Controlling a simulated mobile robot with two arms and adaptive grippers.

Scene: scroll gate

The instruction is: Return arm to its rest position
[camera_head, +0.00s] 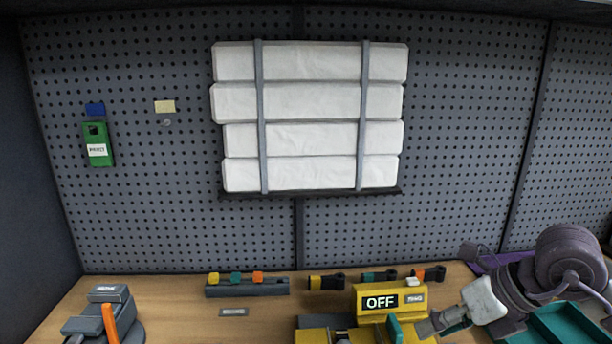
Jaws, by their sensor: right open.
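My right arm comes in from the right edge. My right gripper (428,328) is open at the bottom right of centre. A teal part (394,329) stands at the front of the machine, just left of the gripper. I see nothing held in the gripper. My left gripper is not in view.
Behind the wooden bench (180,300) is a pegboard with strapped white bundles (310,105) and a green box (98,144). A grey device with an orange lever (110,322) stands at left. A button rack (247,287) and several tools line the back. A teal tray (560,325) is at right.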

